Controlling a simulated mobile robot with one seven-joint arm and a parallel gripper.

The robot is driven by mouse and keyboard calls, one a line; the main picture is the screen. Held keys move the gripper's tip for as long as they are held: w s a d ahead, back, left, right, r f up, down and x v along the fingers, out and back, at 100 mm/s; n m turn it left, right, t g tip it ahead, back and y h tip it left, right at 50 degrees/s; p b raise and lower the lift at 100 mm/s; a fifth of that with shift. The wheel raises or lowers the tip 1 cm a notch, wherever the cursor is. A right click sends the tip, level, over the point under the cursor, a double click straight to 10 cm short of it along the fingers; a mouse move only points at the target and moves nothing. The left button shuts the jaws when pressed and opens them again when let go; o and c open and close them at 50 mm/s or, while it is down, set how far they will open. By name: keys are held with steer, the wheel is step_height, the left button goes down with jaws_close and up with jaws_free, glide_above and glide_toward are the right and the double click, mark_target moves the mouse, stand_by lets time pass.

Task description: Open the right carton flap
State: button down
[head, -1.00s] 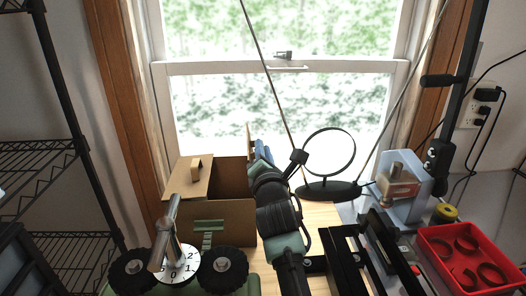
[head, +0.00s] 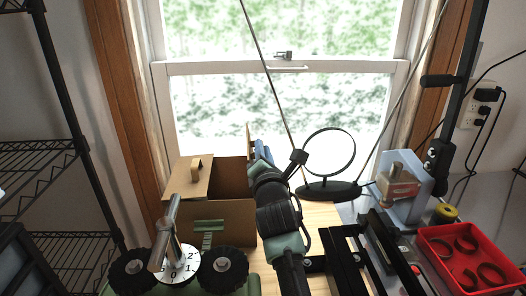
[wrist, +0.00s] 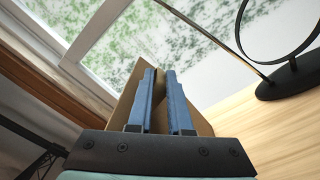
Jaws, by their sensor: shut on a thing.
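The brown carton (head: 228,222) stands on the wooden table. Its left flap (head: 183,184), with a small tan handle (head: 197,168), lies over the left part of the opening. The dark inside shows to the right of it. The right flap (head: 249,139) stands about upright at the right side, seen nearly edge-on and partly hidden by my arm. My gripper (head: 260,152) is at this flap. In the wrist view, the blue fingers of my gripper (wrist: 163,80) are shut on the right flap (wrist: 127,96), whose brown board shows beside and between them.
A black ring stand (head: 329,190) stands right of my arm, before the window. A red tray (head: 463,278) with dark curved parts and a pale blue device (head: 420,172) are further right. A wire rack (head: 40,165) stands at the left. Bare wood (wrist: 242,122) shows right of the fingers.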

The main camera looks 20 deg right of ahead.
steer(key=shift+f, duration=0.55)
steer(key=m, duration=0.1)
steer(key=d+f+m, duration=0.1)
steer(key=m, duration=0.1)
steer(key=d+m+b, duration=0.1)
steer(key=shift+s+d+f, duration=0.15)
steer(key=shift+s+d, duration=0.1)
steer(key=shift+s, duration=0.1)
steer(key=c, duration=1)
jaws_free()
steer(key=shift+o, duration=0.2)
steer(key=shift+a, duration=0.1)
steer(key=shift+r, duration=0.4)
